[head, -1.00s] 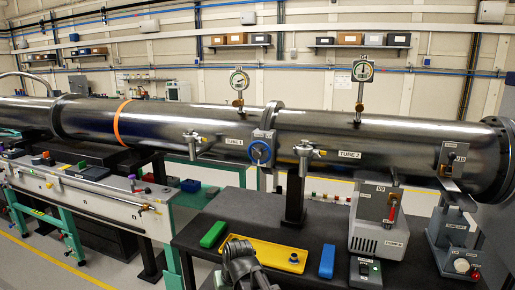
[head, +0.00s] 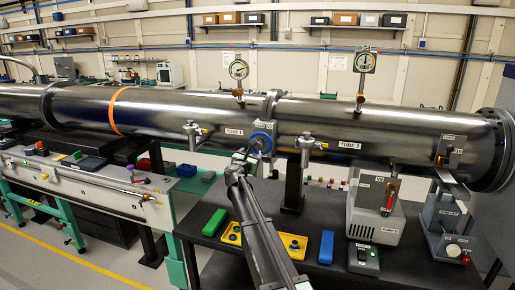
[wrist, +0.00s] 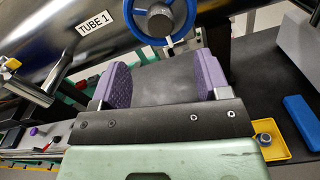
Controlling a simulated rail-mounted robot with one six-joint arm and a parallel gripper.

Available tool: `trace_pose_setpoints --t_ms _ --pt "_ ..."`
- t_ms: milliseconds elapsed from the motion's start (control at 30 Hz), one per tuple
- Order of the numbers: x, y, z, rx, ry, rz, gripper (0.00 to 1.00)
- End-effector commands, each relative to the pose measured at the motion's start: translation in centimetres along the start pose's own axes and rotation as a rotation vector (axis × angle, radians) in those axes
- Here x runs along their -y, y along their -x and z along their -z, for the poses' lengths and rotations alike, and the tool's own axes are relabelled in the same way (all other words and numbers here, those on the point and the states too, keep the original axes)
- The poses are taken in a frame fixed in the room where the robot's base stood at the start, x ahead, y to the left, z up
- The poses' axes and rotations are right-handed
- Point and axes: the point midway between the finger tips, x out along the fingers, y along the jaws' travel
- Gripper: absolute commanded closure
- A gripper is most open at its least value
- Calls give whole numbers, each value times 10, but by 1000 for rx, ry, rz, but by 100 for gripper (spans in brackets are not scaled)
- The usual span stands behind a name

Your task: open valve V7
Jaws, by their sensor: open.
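A blue handwheel (head: 262,141) sits on the valve block where TUBE 1 and TUBE 2 meet. Its small label is too fine to read, so I cannot confirm it is V7. In the wrist view the blue wheel (wrist: 160,18) shows at the top edge, partly cut off, with a grey hub and a short pale-tipped piece below. My gripper (head: 246,160) is just below and left of the wheel in the head view. In the wrist view my gripper (wrist: 165,78) is open, its purple-padded fingers wide apart, with nothing between them. The wheel lies beyond the fingertips.
A yellow tray (head: 292,244), a green box (head: 214,222) and a blue box (head: 326,247) lie on the black bench. A grey pump unit (head: 376,218) stands at right. A T-handled fitting (head: 307,144) sticks out from TUBE 2; another (head: 192,130) from TUBE 1.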

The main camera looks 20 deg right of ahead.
Motion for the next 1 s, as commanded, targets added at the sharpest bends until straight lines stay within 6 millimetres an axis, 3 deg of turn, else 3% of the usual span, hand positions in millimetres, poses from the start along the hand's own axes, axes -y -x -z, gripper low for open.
trace_pose_setpoints --t_ms 300,400,700,1000 --pt "-1 -75 0 1 3 2 31" --pt "-1 -90 0 1 3 0 31" --pt "0 -94 0 1 4 -1 32" --pt "0 -94 0 1 4 -1 78"
